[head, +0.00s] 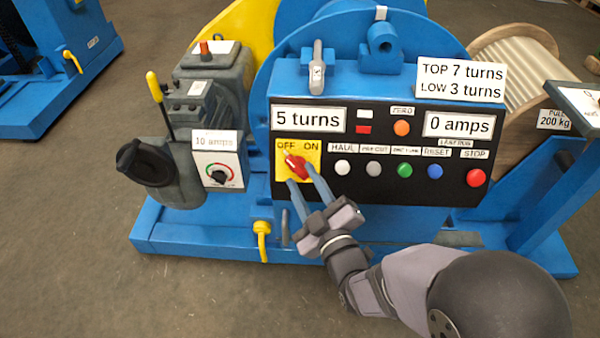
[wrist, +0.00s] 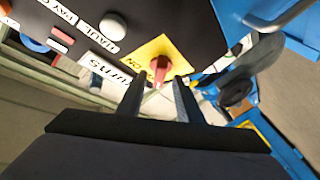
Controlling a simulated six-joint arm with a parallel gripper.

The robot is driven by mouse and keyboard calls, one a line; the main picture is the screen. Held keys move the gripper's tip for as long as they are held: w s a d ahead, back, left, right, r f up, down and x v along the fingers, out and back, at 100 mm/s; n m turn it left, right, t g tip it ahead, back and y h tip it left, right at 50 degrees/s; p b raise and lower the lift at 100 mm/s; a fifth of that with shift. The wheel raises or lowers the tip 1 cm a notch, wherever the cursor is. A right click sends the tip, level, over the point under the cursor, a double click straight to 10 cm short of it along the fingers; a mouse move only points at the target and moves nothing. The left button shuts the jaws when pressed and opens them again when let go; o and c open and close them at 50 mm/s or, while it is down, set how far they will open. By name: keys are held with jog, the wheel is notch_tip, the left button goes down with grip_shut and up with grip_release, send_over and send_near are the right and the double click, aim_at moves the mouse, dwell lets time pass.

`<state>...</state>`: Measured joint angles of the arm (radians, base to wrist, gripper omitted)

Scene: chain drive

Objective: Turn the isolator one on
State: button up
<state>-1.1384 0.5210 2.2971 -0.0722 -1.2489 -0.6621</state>
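The isolator is a red rotary knob (head: 297,166) on a yellow plate (head: 314,176) marked OFF and ON, at the left end of the black control panel. The knob's pale tip points up and left, toward OFF. My gripper (head: 302,178) reaches up to it from below right, with its two fingers apart. In the wrist view, the red knob (wrist: 160,66) shows just beyond and between the fingertips (wrist: 159,82). A gap shows between the fingers, and I cannot tell whether either one touches the knob.
A row of push buttons, white, grey, green, blue and a red STOP button (head: 475,178), lies right of the isolator. The displays read 5 turns (head: 308,120) and 0 amps (head: 459,125). A grey motor unit with a 10 amps dial (head: 218,176) stands to the left.

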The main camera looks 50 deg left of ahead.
aim_at(297, 167)
jog(key=shift+x, duration=1.4)
grip_shut()
